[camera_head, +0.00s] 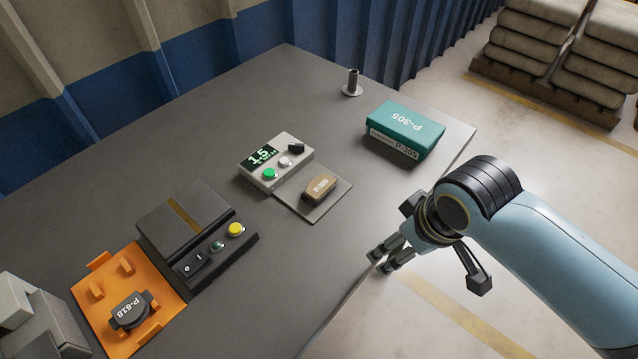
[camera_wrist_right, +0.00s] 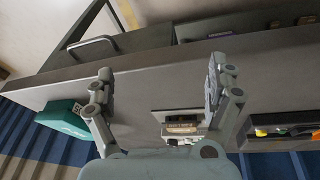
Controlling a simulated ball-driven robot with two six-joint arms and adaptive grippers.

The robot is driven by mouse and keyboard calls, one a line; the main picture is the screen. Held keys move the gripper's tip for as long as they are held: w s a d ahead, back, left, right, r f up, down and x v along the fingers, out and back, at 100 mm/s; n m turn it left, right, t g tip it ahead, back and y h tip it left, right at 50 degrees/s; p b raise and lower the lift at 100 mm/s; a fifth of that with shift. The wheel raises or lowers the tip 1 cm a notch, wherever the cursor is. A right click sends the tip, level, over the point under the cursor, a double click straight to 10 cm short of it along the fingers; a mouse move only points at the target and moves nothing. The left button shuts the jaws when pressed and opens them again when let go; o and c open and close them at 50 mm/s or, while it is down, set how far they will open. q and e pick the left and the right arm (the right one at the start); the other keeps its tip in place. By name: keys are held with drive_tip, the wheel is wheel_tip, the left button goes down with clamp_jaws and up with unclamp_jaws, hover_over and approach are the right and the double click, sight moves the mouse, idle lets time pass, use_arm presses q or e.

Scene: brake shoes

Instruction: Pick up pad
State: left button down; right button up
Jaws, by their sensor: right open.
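A tan pad marked P-305 (camera_head: 319,187) lies on a grey plate (camera_head: 330,203) in front of a small scale-like device. It also shows in the right wrist view (camera_wrist_right: 181,129), between and beyond the fingers. A dark pad marked P-618 (camera_head: 130,310) lies on an orange tray (camera_head: 98,322) at the lower left. My right gripper (camera_head: 379,261) is open and empty at the table's right edge, to the lower right of the tan pad and apart from it. Its spread fingers show in the wrist view (camera_wrist_right: 160,70). I do not see my left gripper.
A teal box marked P-305 (camera_head: 405,124) stands at the back right, near a metal post (camera_head: 352,84). The device with a green display (camera_head: 276,163) adjoins the plate. A black switch unit (camera_head: 200,240) sits beside the orange tray. A grey boxy object (camera_head: 35,325) fills the lower left corner.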

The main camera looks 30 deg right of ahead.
sight(322, 186)
drive_tip(key=w+a+r+n+t+y+p, duration=0.1)
drive_tip(key=w+a+r+n+y+p, duration=0.2)
drive_tip(key=w+r, duration=0.75)
drive_tip(key=shift+h, duration=0.4)
drive_tip(key=w+f, duration=0.1)
drive_tip(key=w+a+f, duration=0.1)
drive_tip(key=w+f, duration=0.1)
drive_tip(key=w+a+f, duration=0.1)
drive_tip(key=f, duration=0.1)
drive_tip(key=shift+w+f, duration=0.2)
drive_tip(key=shift+w, duration=0.1)
drive_tip(key=x, duration=0.5)
drive_tip(key=shift+w+d+f, duration=0.25)
drive_tip(key=shift+w, duration=0.1)
drive_tip(key=shift+c, duration=0.3)
drive_tip(key=c, duration=1.3)
